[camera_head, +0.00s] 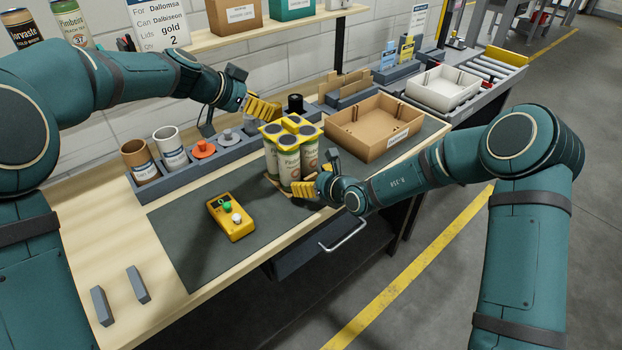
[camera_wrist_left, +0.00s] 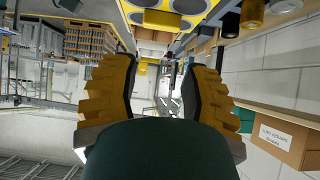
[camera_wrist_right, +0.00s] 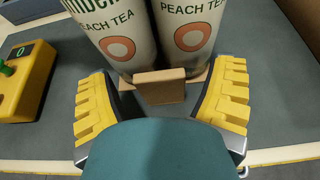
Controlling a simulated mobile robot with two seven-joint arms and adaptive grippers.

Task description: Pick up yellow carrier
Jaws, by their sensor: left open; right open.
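The yellow carrier (camera_head: 291,128) sits on top of a group of tall peach tea cans (camera_head: 289,162) on the dark mat. It also shows at the top edge of the left wrist view (camera_wrist_left: 165,19). The cans stand on a thin wooden base with an upright wooden tab (camera_wrist_right: 160,87) at its front. My right gripper (camera_head: 308,187) is open low in front of the cans. Its fingers (camera_wrist_right: 162,85) lie either side of the tab; contact is unclear.
A yellow control box (camera_head: 231,218) with a green button lies on the mat (camera_head: 190,235) to the left. A cardboard tray (camera_head: 375,128) stands close on the right. A grey rack (camera_head: 185,180) with cups runs behind. Two grey bars (camera_head: 102,306) lie at the front left.

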